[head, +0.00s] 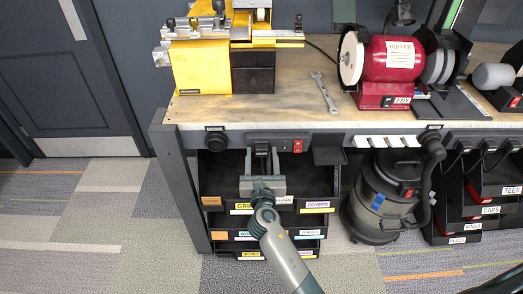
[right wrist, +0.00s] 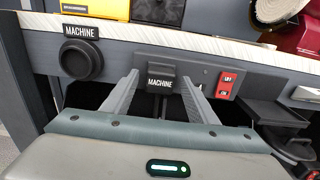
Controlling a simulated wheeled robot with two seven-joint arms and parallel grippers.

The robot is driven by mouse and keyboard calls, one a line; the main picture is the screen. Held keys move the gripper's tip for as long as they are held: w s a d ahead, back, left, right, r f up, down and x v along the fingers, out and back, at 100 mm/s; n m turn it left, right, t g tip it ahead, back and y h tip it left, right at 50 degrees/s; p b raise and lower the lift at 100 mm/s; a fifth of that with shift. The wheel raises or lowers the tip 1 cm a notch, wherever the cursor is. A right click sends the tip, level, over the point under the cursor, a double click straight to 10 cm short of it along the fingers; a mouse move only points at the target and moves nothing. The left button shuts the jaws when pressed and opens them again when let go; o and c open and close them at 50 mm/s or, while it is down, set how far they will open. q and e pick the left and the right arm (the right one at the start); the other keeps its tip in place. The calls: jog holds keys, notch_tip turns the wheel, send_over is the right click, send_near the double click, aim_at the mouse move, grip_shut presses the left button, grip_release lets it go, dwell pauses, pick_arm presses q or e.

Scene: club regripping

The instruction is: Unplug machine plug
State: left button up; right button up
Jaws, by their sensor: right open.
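The machine plug (right wrist: 160,79) is a dark block labelled MACHINE, seated in the grey socket panel on the bench's front edge. A dark cord seems to hang below it. In the head view the plug (head: 262,147) is small and partly behind my gripper. My right gripper (head: 262,163) is open in front of the panel. In the right wrist view its fingers stand on either side of the plug, with gaps visible on both sides. A red switch (right wrist: 227,85) is right of the plug. A round dark holder (right wrist: 80,61), also labelled MACHINE, is to its left. My left gripper is not in view.
The yellow machine (head: 200,67), a wrench (head: 324,92) and the red buffer (head: 390,60) are on the bench. Labelled bins (head: 318,207) stand below, with a shop vacuum (head: 385,195) to their right. A dark bench leg (head: 180,190) is at left. The floor in front is clear.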

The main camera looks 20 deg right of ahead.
jog(key=shift+c, duration=0.3)
grip_shut()
jog(key=shift+s, duration=0.1)
jog(key=shift+s, duration=0.1)
jog(key=shift+p+v, duration=0.4)
jog(key=shift+v, duration=2.4)
